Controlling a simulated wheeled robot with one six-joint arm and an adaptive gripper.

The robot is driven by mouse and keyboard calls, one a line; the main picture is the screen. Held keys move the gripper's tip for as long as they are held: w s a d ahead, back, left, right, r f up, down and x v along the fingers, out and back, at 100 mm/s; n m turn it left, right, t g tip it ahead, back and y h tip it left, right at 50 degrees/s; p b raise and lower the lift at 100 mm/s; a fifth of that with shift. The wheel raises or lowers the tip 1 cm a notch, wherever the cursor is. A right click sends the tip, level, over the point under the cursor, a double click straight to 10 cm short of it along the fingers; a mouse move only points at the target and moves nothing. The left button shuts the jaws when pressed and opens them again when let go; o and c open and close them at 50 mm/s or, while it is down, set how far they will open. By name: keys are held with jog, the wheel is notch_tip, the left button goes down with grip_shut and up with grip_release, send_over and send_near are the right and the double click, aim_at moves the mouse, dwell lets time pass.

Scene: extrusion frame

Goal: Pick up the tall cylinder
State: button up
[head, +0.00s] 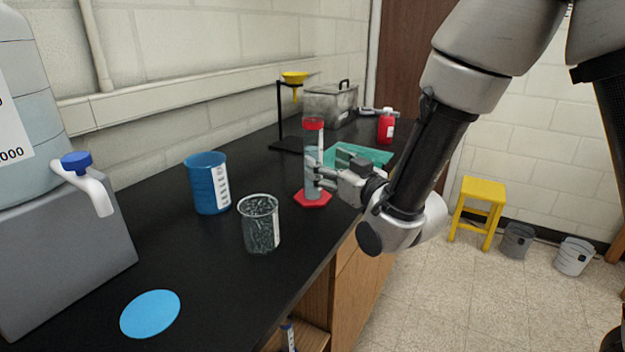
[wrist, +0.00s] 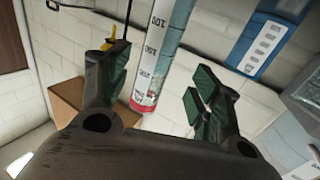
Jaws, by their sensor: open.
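The tall cylinder (head: 313,158) is clear, with a red top band and a red six-sided base. It stands upright on the black bench. My gripper (head: 322,178) is at its lower half, coming from the right, with its fingers level. In the wrist view the marked cylinder (wrist: 162,50) with its red end shows between my two open fingers (wrist: 160,80). I cannot tell whether either finger touches it.
A clear beaker (head: 260,225) and a blue beaker (head: 207,183) stand left of the cylinder. Behind it are a stand with a yellow funnel (head: 294,78), a green mat (head: 368,152), a red bottle (head: 386,127) and a grey lidded box (head: 329,103). The bench's front edge is close.

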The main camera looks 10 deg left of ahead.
aim_at(319, 158)
jog(key=x, duration=0.7)
jog(key=shift+w+d+f, duration=0.15)
jog(key=shift+d+f, duration=0.05)
jog(key=shift+f, duration=0.1)
jog(key=shift+c, duration=0.3)
jog(key=c, duration=1.3)
grip_shut()
jog(key=shift+r, duration=0.2)
